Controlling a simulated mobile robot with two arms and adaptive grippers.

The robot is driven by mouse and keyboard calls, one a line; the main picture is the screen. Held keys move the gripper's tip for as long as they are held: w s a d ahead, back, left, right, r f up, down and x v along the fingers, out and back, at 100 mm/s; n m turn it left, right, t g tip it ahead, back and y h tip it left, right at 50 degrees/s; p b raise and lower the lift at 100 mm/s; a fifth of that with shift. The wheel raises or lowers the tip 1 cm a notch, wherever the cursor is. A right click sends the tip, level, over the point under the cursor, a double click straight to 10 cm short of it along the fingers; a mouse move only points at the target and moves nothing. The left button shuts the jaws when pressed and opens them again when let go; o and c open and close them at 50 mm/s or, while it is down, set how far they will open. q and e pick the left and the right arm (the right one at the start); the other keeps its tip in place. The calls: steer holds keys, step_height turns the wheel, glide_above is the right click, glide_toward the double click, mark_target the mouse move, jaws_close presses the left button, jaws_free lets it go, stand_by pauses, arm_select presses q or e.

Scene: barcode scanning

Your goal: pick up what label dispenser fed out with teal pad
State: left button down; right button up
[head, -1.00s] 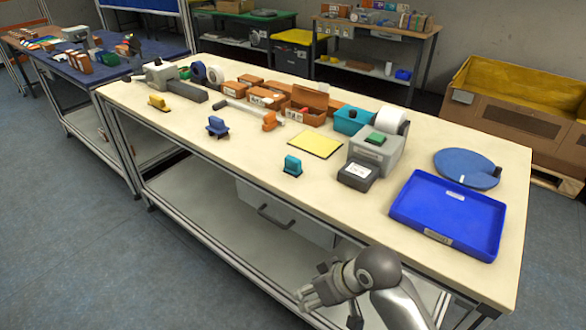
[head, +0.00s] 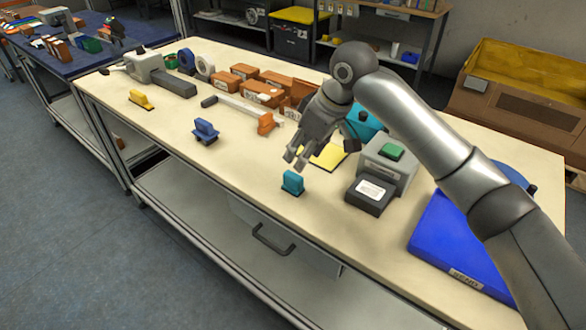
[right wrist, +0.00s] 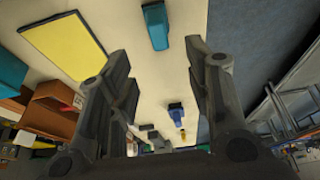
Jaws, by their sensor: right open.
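The teal pad (head: 292,182), a small block with a raised grip, stands upright on the bench near its front edge. It also shows in the right wrist view (right wrist: 155,25), at the top between my finger lines. The grey label dispenser (head: 388,165) with a green top button stands to the right. A white label (head: 371,190) lies on its dark front part. My right gripper (head: 297,157) is open and empty, above and just behind the teal pad, not touching it. It also shows in the right wrist view (right wrist: 157,55). My left gripper is out of view.
A yellow sheet (head: 328,156) lies behind the teal pad. Orange bins (head: 262,93) and a teal bin (head: 365,122) are further back. A blue tray (head: 445,245) is at right, partly behind my arm.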

mark_target(293, 175)
steer(key=x, duration=0.5)
steer(key=p+x, duration=0.1)
steer(key=x, duration=0.4)
steer(key=shift+s+d, duration=0.1)
steer(key=shift+d, duration=0.15)
jaws_close()
